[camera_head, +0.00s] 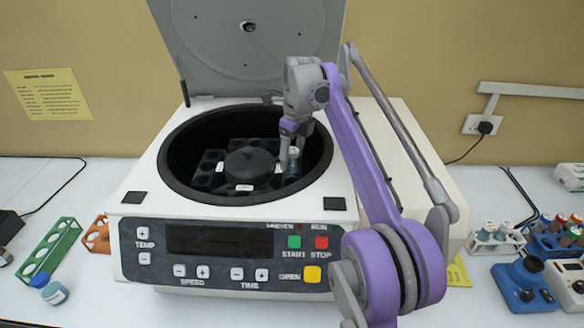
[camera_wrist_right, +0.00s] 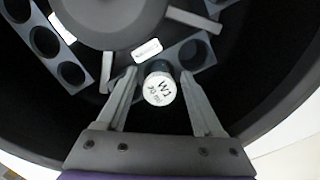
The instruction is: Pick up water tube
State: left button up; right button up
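The water tube (camera_wrist_right: 159,88) has a white cap marked "W1" and a volume in ml. It stands in a slot of the centrifuge rotor, and only its top shows in the right wrist view. In the head view its pale cap (camera_head: 294,153) shows at the right side of the bowl. My right gripper (camera_wrist_right: 159,75) reaches down into the bowl with one finger on each side of the cap. The fingers look open, with a small gap to the cap on both sides. My left gripper is not in view.
The white centrifuge (camera_head: 140,190) has its lid (camera_head: 250,50) raised behind the bowl, and the bowl wall surrounds my gripper. A central rotor hub (camera_head: 250,165) stands close left. A green rack (camera_head: 52,248) and blue-capped bottle (camera_head: 54,292) are left; a white tube rack (camera_head: 497,243) is right.

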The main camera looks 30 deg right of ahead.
grip_shut()
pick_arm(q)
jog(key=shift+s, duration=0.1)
pick_arm(e)
jog(key=shift+r, duration=0.1)
notch_tip(320, 180, up, 10)
jog(key=p, duration=0.2)
jog(key=shift+p, duration=0.3)
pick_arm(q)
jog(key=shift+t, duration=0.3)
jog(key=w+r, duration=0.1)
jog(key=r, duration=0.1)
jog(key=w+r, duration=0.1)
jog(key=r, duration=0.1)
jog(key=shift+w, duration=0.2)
